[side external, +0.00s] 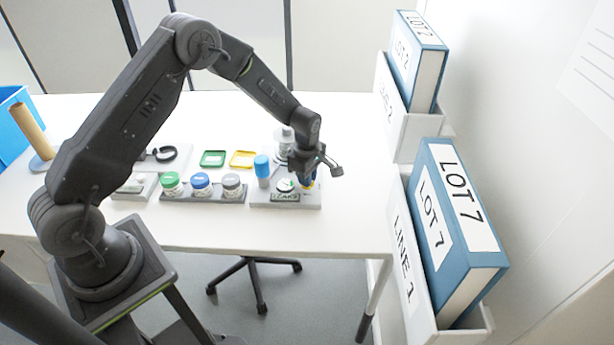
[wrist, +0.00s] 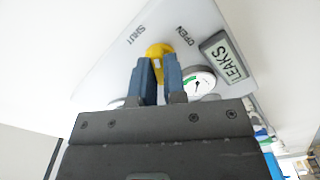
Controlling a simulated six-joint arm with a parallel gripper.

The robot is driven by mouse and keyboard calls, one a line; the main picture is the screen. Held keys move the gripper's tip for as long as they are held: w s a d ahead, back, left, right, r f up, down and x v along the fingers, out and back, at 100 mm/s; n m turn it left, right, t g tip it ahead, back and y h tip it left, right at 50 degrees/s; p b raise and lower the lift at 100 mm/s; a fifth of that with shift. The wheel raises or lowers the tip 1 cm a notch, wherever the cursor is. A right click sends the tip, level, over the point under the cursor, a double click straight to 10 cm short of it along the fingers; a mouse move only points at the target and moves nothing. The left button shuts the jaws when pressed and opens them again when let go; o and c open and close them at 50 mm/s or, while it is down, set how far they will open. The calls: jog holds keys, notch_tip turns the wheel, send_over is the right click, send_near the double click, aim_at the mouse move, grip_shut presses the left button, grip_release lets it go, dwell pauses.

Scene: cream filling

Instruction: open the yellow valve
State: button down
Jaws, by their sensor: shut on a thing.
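The yellow valve (wrist: 159,48) sits on a light grey panel, between the printed words SHUT (wrist: 139,36) and OPEN (wrist: 186,36). My gripper (wrist: 160,62) has its two blue-grey fingers on either side of the valve and is shut on it. The fingers hide part of the valve, so I cannot tell exactly which word it points to. In the side view my gripper (side external: 308,178) reaches down at the right end of the grey valve block (side external: 270,199); only a sliver of yellow shows there.
A round gauge (wrist: 199,82) and a LEAKS display (wrist: 223,58) are close beside the fingers. A blue-topped cylinder (side external: 262,166) stands left of my gripper. Several capped jars (side external: 201,185) stand further left. Binders in white holders (side external: 455,225) stand at the right. The front table strip is clear.

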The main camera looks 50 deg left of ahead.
jog(key=m, duration=0.5)
jog(key=shift+m, duration=0.3)
jog(key=m, duration=0.5)
jog(key=shift+m, duration=0.3)
jog(key=c, duration=1.2)
grip_release()
jog(key=shift+r, duration=6.9)
